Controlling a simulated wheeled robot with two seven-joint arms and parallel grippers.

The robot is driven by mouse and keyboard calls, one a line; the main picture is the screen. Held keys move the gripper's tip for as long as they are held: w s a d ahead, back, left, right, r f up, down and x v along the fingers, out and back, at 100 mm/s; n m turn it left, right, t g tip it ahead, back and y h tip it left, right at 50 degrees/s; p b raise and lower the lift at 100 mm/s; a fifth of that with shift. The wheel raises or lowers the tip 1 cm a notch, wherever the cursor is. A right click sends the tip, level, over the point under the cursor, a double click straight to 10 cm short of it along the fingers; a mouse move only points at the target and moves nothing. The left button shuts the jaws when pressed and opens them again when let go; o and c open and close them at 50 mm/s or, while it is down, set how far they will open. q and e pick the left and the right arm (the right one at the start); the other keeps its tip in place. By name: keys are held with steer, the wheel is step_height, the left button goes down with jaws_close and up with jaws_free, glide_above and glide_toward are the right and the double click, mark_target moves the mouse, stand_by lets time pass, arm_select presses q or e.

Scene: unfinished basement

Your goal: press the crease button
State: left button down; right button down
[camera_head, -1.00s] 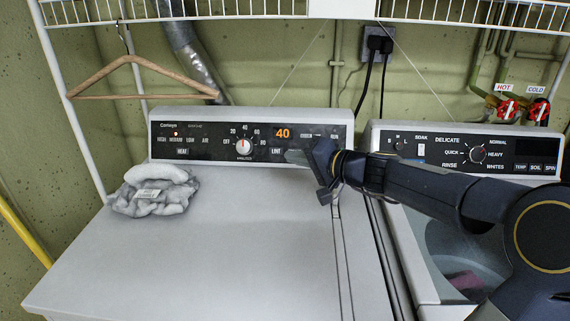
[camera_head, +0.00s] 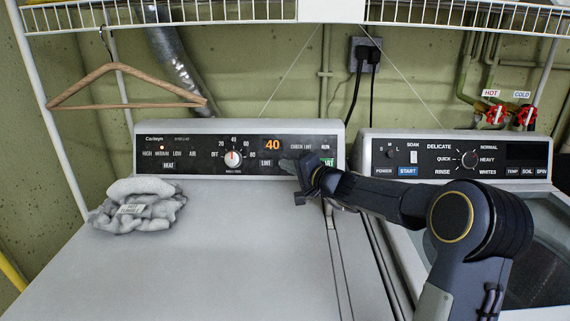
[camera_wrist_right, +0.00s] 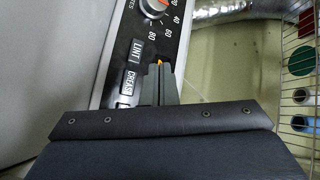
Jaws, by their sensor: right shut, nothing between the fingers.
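The crease button (camera_wrist_right: 128,82) shows in the right wrist view as a small labelled key on the dryer's dark control panel, just below the lint button (camera_wrist_right: 137,50). My left gripper is not in view.
The dryer (camera_head: 200,250) has a dial (camera_head: 233,158) and an orange 40 display (camera_head: 272,145). A grey folded cloth (camera_head: 140,208) lies on its top at left. A wooden hanger (camera_head: 125,85) hangs above. A washer panel (camera_head: 455,158) stands at right, below a wire shelf (camera_head: 220,12).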

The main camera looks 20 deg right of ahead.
mark_target(278, 160)
steer(key=w+p, duration=0.1)
steer(key=w+d+f+p, duration=0.1)
steer(key=w, duration=0.1)
steer(key=w+d+f+p, duration=0.1)
steer(key=shift+w+d+f, duration=0.15)
steer(key=shift+w, duration=0.15)
steer(key=shift+w+d+f, duration=0.2)
steer(key=shift+w+f, duration=0.2)
steer(key=shift+w+d+f, duration=0.3)
steer(key=shift+w, duration=0.35)
steer(key=shift+f+b, duration=0.1)
steer(key=shift+b, duration=0.2)
stand_by(0.8)
steer(key=shift+w+d+f+b, duration=0.1)
steer(key=shift+w+d+b, duration=0.05)
steer(key=shift+w+b, duration=0.15)
